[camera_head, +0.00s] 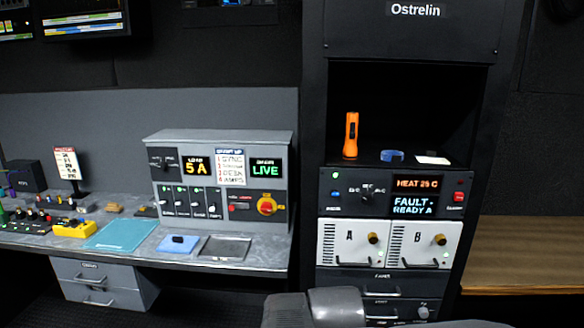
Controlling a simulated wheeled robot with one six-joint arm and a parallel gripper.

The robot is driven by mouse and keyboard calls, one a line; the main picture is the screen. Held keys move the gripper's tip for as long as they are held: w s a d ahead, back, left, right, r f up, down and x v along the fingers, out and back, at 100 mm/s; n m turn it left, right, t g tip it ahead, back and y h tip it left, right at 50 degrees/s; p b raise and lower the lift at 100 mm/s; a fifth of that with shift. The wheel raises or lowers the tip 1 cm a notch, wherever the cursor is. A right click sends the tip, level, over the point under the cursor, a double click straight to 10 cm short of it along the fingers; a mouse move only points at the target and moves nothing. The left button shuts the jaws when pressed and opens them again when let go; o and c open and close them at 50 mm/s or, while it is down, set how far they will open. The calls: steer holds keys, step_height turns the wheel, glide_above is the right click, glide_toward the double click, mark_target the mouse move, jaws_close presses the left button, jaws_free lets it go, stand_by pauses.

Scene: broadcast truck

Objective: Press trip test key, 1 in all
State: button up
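No key can be read as the trip test key; the small labels are too blurred. The rack panel (343,210) under the open shelf carries small round controls, a blue one (335,193) on its left and red ones (459,195) on its right. Its displays read "HEAT 25 C" and "FAULT - READY A" (412,206). The desk console (218,139) on the left has a red control (233,207), a red-and-yellow rotary knob (267,205) and displays "5 A" and "LIVE". A grey link of my arm shows at the bottom middle; my gripper is not in view.
White modules A (349,257) and B (441,258) with handles sit below the rack panel. An orange flashlight (351,135), a blue item (392,156) and a white card (433,160) are on the rack shelf. A wooden counter (525,252) stands right; drawers (92,270) are under the desk.

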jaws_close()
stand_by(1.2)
